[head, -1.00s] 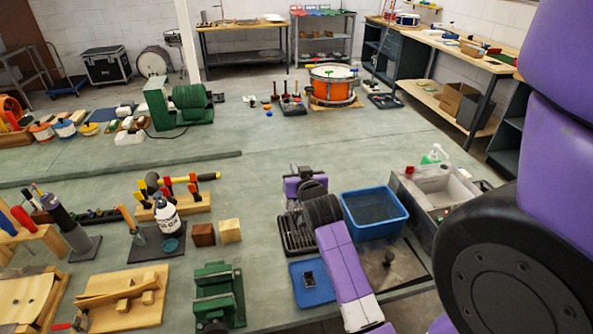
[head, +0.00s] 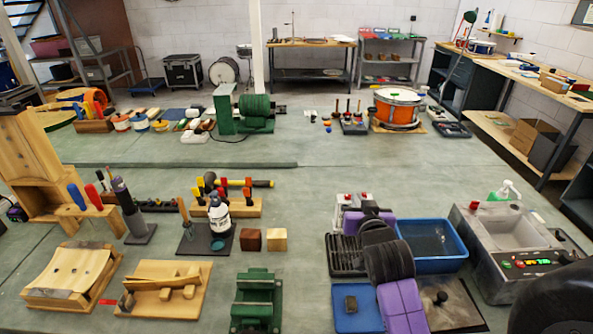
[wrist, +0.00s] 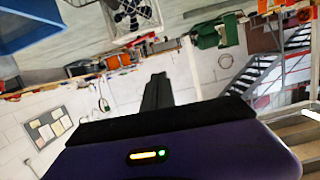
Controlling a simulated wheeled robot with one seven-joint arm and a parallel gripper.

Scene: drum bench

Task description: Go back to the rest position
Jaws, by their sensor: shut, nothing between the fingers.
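My gripper (wrist: 157,92) shows in the wrist view as dark fingers closed together, with nothing between them. They point out over the bench into open air and touch nothing that I can see. The wrist picture looks upside down. In the head view my purple and black arm reaches over the right part of the bench, in front of a black slatted rack and left of a blue bin (head: 432,247). The fingertips are hidden or too small to make out there.
A blue tray (head: 357,308) lies beside my arm, and a grey sink unit (head: 480,235) stands to the right. A green vise (head: 257,303), wooden blocks (head: 277,239) and a white bottle (head: 219,216) stand to the left.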

